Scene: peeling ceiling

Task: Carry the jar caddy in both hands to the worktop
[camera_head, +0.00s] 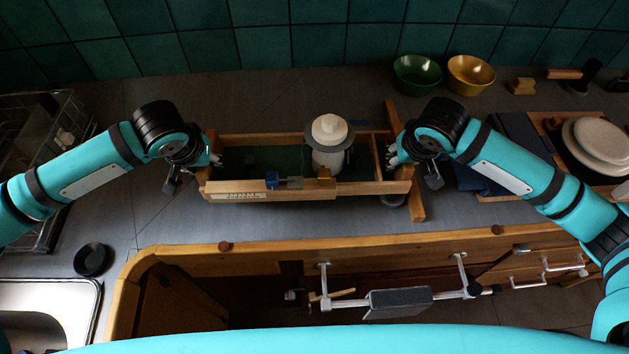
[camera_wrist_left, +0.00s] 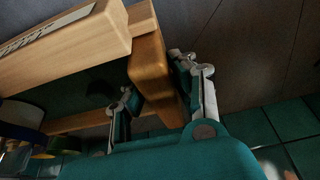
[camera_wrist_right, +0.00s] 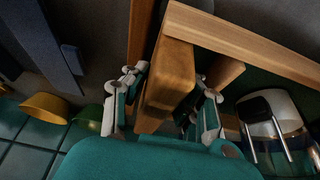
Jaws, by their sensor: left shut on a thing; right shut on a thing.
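The jar caddy (camera_head: 345,187) is a long wooden tray with a dark green floor and a pale label on its front. It is over the grey worktop (camera_head: 180,235); I cannot tell whether it touches. A white jar (camera_head: 329,130) with a grey collar stands in it, and a small blue item (camera_head: 272,180) is at its front. My left gripper (camera_head: 214,160) is shut on the caddy's left end, which shows between its fingers in the left wrist view (camera_wrist_left: 158,75). My right gripper (camera_head: 392,155) is shut on the right end, seen in the right wrist view (camera_wrist_right: 168,85).
A green bowl (camera_head: 417,75), a yellow bowl (camera_head: 470,75) and a wooden block (camera_head: 522,87) stand at the back right. White plates (camera_head: 600,140) lie at the far right. A wire rack (camera_head: 45,150), black round dish (camera_head: 92,259) and sink (camera_head: 45,310) are at left.

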